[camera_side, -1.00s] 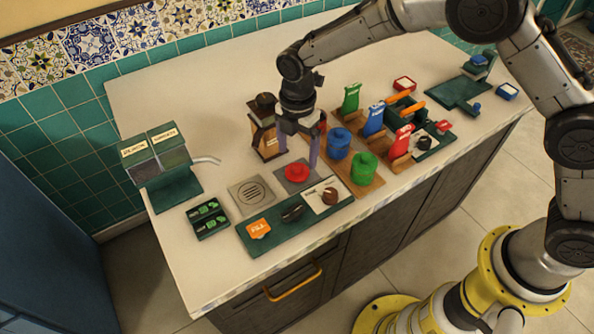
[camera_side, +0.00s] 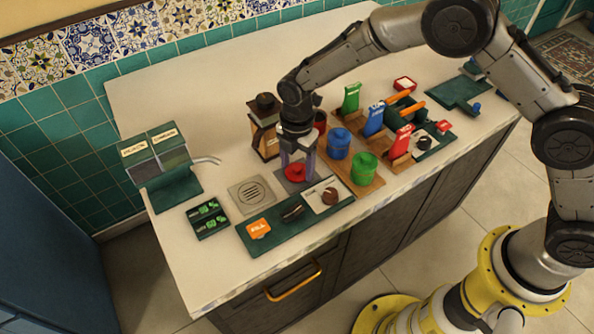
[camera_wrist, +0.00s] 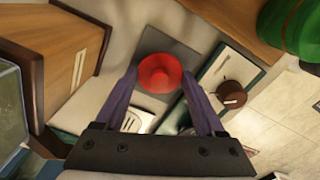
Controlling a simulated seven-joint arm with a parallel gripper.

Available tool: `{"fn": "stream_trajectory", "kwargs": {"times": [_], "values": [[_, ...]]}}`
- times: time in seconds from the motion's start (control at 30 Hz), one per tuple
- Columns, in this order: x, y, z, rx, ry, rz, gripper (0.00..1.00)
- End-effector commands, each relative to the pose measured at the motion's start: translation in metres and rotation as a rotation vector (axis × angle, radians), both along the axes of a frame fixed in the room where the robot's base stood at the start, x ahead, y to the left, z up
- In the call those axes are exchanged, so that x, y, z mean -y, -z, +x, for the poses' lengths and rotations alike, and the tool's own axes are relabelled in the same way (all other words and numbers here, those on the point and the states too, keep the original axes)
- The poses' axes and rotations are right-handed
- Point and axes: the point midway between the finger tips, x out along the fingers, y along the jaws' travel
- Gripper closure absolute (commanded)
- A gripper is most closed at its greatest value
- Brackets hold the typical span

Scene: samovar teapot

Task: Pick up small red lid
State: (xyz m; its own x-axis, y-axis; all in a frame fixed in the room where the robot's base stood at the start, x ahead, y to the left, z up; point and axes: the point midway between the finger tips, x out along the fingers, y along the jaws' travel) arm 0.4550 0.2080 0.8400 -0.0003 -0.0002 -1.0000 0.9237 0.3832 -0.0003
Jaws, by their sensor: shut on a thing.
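The small red lid (camera_side: 294,173) sits on a grey square pad (camera_side: 281,177) near the front of the counter. It has a round rim and a raised middle. My gripper (camera_side: 297,177) is down over it with a purple finger on each side, shut on the lid. In the wrist view the red lid (camera_wrist: 160,73) lies between the two fingertips, over the grey pad (camera_wrist: 158,42). I cannot tell whether the lid is clear of the pad.
A blue canister (camera_side: 339,143) and a green canister (camera_side: 364,170) stand close on the right. A brown wooden box (camera_side: 263,138) stands behind on the left.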

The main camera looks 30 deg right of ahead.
Motion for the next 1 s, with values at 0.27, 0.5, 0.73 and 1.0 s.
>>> {"fn": "stream_trajectory", "kwargs": {"times": [0.27,0.5,0.73,1.0], "values": [[0.0,-0.001,0.0,0.001,0.0,0.0,0.81],[0.0,-0.013,0.001,0.003,0.0,0.001,0.81],[0.005,-0.049,-0.012,0.005,0.0,0.002,0.81],[0.029,-0.1,-0.062,0.002,0.0,0.001,0.81]]}}
